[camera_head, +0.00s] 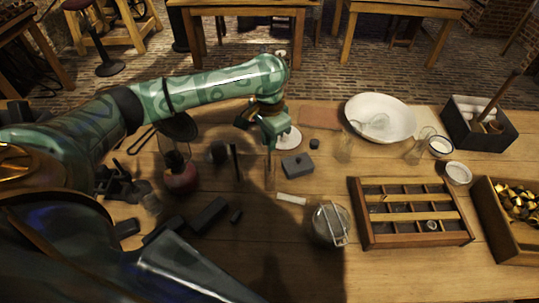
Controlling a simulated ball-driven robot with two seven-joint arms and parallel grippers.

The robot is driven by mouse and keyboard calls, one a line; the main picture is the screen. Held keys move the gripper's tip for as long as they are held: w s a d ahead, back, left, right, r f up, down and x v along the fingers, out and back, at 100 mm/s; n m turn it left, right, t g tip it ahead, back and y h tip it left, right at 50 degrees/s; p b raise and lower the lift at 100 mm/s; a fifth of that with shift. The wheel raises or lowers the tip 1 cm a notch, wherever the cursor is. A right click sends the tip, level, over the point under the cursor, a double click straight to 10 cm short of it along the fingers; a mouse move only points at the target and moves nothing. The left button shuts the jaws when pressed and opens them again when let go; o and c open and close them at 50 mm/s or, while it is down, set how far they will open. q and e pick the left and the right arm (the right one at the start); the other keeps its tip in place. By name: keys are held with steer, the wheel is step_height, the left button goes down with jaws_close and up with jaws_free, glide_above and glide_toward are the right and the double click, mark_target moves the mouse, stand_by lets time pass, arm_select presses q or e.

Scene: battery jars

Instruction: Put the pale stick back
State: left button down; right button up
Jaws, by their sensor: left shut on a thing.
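My left gripper (269,146) points down over the middle of the table. It is shut on a thin upright stick (269,172) that hangs below the fingers; its colour is hard to make out. I cannot tell whether its lower end touches the table. A short pale stick (291,199) lies flat on the table, in front of the gripper and left of a round glass jar with a wire clasp (329,224). My right gripper is not in view.
A small grey box (297,166) lies close right of the gripper. A divided wooden tray (364,224), a white plate (366,102) and a dark box with a tall stick (461,130) stand to the right. Dark blocks (209,215) and a red-based flask (181,179) stand left.

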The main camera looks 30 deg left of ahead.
mark_target(269, 153)
arm_select(q)
step_height(269, 153, down, 5)
steer(key=b, duration=0.2)
steer(key=shift+f+b, duration=0.1)
steer(key=shift+b, duration=0.2)
steer(key=c, duration=1.5)
jaws_free()
steer(key=shift+o, duration=0.2)
step_height(269, 153, up, 11)
steer(key=p, duration=0.6)
steer(key=shift+r, duration=0.65)
